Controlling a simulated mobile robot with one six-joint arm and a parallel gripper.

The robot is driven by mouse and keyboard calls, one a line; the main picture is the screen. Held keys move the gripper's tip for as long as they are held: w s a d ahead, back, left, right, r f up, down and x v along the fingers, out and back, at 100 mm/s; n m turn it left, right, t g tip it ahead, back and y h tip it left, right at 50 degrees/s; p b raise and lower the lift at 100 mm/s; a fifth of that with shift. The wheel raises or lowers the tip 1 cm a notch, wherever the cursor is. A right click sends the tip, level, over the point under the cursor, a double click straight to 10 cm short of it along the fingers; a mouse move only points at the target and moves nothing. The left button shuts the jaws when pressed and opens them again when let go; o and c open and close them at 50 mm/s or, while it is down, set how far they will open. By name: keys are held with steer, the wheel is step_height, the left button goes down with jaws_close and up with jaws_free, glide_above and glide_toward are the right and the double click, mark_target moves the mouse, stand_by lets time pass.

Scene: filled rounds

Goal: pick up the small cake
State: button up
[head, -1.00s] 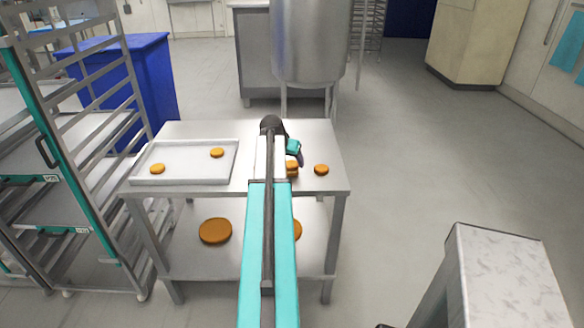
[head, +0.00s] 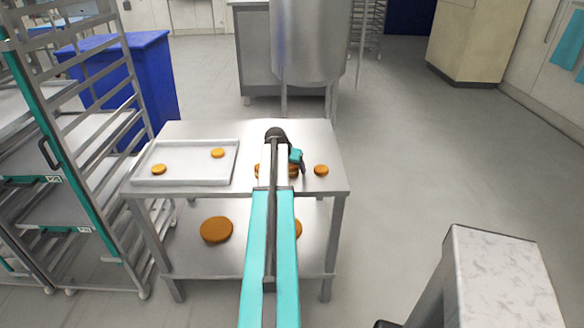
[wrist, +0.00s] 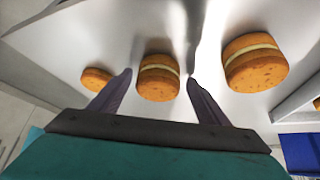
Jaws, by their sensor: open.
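The small cake (wrist: 158,82), two brown rounds with a pale filling, stands on the steel table (head: 190,201). In the wrist view it lies between and beyond the fingertips of my open, empty gripper (wrist: 158,80). I cannot tell whether the fingers touch it. A bigger filled cake (wrist: 254,65) stands to its right there. A plain unfilled round (wrist: 95,79) lies to its left. In the head view my arm partly hides the small cake (head: 293,172) and the bigger one (head: 258,171). The plain round (head: 321,170) shows clear at the right.
A shallow tray (head: 184,182) with two plain rounds stands on the table's left side. Large rounds lie on the lower shelf, one (head: 216,229) in plain view. A rack (head: 100,190) stands left of the table.

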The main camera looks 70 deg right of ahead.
stand_by(0.4)
steer(key=c, duration=0.8)
steer(key=shift+r, duration=0.15)
steer(key=shift+r+b, duration=0.85)
steer(key=shift+r, duration=0.8)
steer(key=a+b, duration=0.1)
steer(key=a, duration=0.4)
steer(key=s+a+r+b, duration=0.1)
steer(key=a, duration=0.4)
steer(key=s+a+b, duration=0.1)
steer(key=a, duration=0.5)
steer(key=shift+r+b, duration=0.25)
steer(key=shift+b, duration=0.1)
steer(key=shift+d, duration=0.1)
